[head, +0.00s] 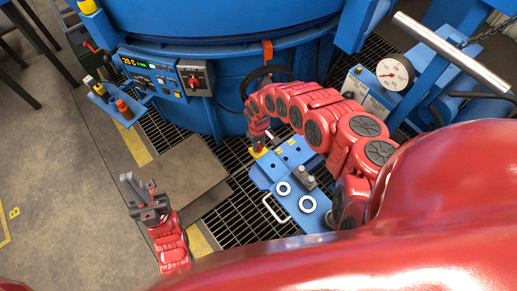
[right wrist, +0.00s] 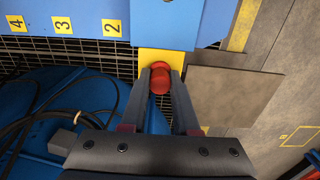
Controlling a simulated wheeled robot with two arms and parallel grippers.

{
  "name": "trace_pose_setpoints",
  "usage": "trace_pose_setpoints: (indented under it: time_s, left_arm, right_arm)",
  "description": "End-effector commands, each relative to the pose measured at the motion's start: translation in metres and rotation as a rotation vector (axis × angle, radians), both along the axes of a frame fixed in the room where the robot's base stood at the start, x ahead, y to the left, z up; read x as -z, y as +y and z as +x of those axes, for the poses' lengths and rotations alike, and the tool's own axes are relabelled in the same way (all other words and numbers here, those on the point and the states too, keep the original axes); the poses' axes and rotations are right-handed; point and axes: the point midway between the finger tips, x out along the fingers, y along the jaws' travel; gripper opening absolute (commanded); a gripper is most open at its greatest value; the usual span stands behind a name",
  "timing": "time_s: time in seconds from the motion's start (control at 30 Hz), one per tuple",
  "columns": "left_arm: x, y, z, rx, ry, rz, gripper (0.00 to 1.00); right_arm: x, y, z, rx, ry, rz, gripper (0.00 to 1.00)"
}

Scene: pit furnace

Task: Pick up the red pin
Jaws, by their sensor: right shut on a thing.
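The red pin (right wrist: 160,80) shows in the right wrist view as a round red head between the tips of my right gripper (right wrist: 161,84). The gripper is shut on it. A yellow patch (right wrist: 158,60) lies just behind the pin, at the edge of a blue part. I cannot tell whether the pin is clear of what is below it. In the head view my right gripper (head: 261,147) reaches down at the left end of the blue fixture (head: 268,178), and the pin is hidden there. My left gripper (head: 143,192) is open and empty above the floor plate.
The blue furnace (head: 215,40) with its control panel (head: 165,75) stands behind. Labels 4, 3 and 2 (right wrist: 62,25) mark a blue surface. A gauge (head: 394,72) and handle bar (head: 450,52) stand at right. Black cables (right wrist: 40,105) lie nearby. A flat plate (head: 178,172) covers some grating.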

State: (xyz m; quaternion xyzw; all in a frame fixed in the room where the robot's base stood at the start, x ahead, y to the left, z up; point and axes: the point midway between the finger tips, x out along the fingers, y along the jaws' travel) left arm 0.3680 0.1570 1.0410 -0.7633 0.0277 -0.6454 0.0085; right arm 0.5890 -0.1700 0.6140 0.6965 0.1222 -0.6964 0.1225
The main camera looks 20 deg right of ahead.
Motion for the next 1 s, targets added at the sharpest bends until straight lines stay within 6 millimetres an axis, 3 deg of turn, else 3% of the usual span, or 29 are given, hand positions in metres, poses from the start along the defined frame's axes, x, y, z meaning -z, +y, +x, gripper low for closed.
trace_pose_setpoints:
  time_s: [0.57,1.0]
  left_arm:
    - [0.000,0.000,0.000,0.000,0.000,0.000,0.00]
    - [-0.005,0.000,0.000,0.000,0.000,0.000,0.00]
  right_arm:
    - [-0.008,0.001,0.001,-0.002,-0.002,0.002,0.00]
    - [-0.057,-0.002,0.001,0.000,-0.001,-0.003,0.00]
